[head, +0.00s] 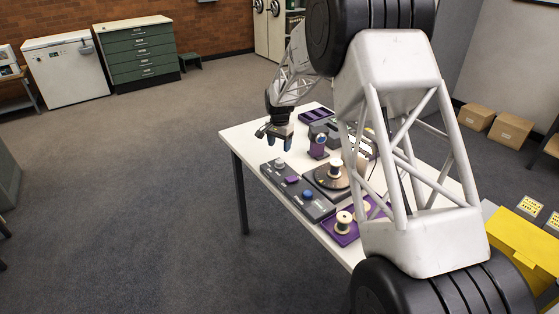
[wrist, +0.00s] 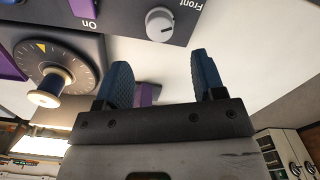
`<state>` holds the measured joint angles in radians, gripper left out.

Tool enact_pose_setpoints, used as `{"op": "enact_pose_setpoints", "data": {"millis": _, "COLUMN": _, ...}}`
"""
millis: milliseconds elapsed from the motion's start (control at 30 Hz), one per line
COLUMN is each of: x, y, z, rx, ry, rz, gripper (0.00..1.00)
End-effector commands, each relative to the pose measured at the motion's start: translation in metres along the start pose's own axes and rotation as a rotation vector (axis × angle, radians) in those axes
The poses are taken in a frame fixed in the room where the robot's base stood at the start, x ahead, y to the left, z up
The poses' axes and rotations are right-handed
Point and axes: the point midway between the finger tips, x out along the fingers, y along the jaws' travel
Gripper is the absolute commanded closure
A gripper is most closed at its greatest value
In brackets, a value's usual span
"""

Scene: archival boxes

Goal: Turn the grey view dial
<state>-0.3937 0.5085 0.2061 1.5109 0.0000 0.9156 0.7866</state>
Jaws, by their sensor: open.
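The grey view dial (head: 280,163) is a small round knob at the far-left end of a dark control panel (head: 318,208) on the white table. In the wrist view the dial (wrist: 160,23) shows at the top, with the word "Front" beside it. My gripper (head: 280,142) is open and empty, pointing down above that end of the panel. In the wrist view its two blue fingers (wrist: 160,64) are apart, and the dial lies beyond their tips, not between them. A purple switch (head: 292,179) and a blue knob (head: 308,194) sit further along the panel.
A dark turntable (head: 322,184) with a pale spool (head: 335,169) stands beside the panel. A purple tray (head: 341,238) with spools lies nearer. A purple-based device (head: 318,151) stands right of my gripper. The floor left of the table is clear.

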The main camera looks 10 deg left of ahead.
Motion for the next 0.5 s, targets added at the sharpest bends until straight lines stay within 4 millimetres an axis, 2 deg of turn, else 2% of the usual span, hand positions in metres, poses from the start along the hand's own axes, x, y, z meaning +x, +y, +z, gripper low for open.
{"op": "enact_pose_setpoints", "data": {"millis": 167, "x": 0.010, "y": 0.000, "z": 0.000, "rx": 0.000, "ry": -0.001, "rz": 0.001, "gripper": 0.37}}
{"op": "enact_pose_setpoints", "data": {"millis": 500, "x": 0.049, "y": 0.001, "z": 0.001, "rx": 0.000, "ry": -0.002, "rz": 0.002, "gripper": 0.37}}
